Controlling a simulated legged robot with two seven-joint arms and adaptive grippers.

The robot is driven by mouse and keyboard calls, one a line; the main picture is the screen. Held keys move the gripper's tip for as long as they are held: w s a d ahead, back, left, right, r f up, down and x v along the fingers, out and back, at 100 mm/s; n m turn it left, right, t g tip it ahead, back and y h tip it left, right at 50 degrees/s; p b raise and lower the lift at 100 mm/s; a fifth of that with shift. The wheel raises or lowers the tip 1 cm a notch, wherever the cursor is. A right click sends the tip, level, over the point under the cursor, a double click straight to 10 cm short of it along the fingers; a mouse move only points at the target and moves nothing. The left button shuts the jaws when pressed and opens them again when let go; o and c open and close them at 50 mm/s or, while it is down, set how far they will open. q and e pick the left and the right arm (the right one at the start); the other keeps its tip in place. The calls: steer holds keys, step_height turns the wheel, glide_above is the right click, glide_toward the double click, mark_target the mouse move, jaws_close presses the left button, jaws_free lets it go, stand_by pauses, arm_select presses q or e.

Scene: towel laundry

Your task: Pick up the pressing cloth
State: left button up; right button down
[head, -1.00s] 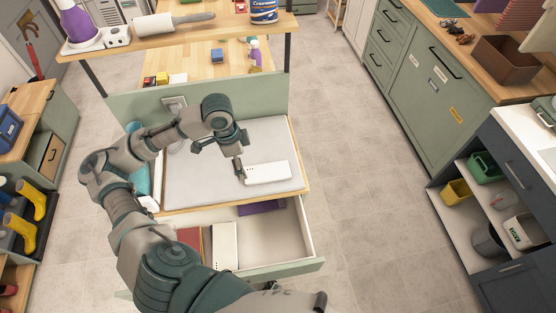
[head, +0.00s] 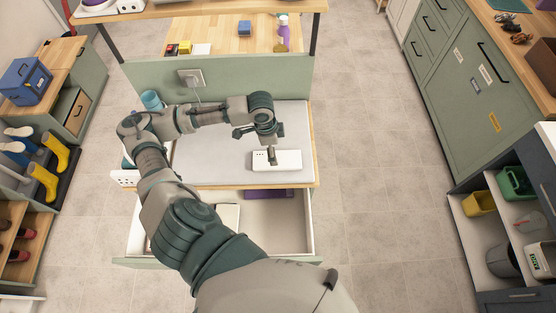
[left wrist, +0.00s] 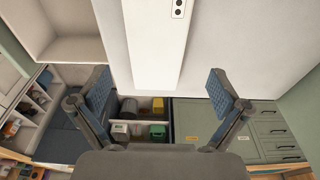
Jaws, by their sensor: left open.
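I cannot tell for sure which thing is the pressing cloth. A white flat oblong (head: 289,160) with small dark dots at one end lies on the pale grey worktop sheet (head: 215,160). In the left wrist view the white oblong (left wrist: 156,45) is at the top centre, beyond the fingers. My left gripper (head: 269,158) is over the oblong in the head view. In the left wrist view the left gripper (left wrist: 161,92) has its two fingers wide apart, with nothing between them. My right gripper is out of view.
An open drawer (head: 290,235) below the worktop holds a purple flat item (head: 268,193) and a white item (head: 228,214), partly behind my arm. A green back panel (head: 270,85) with a socket stands behind the worktop. A blue cup (head: 151,100) is at left. Floor is clear at right.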

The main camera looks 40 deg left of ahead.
mark_target(288, 160)
arm_select(q)
steer(key=shift+d+f, duration=0.3)
steer(key=shift+f, duration=0.45)
step_height(288, 160, down, 4)
steer(key=shift+w+r, duration=0.1)
steer(key=shift+r, duration=0.1)
steer(key=shift+a+f, duration=0.15)
steer(key=shift+f, duration=0.05)
steer(key=c, duration=0.3)
steer(key=shift+d+r, duration=0.1)
steer(key=shift+d, duration=0.25)
steer(key=c, duration=0.8)
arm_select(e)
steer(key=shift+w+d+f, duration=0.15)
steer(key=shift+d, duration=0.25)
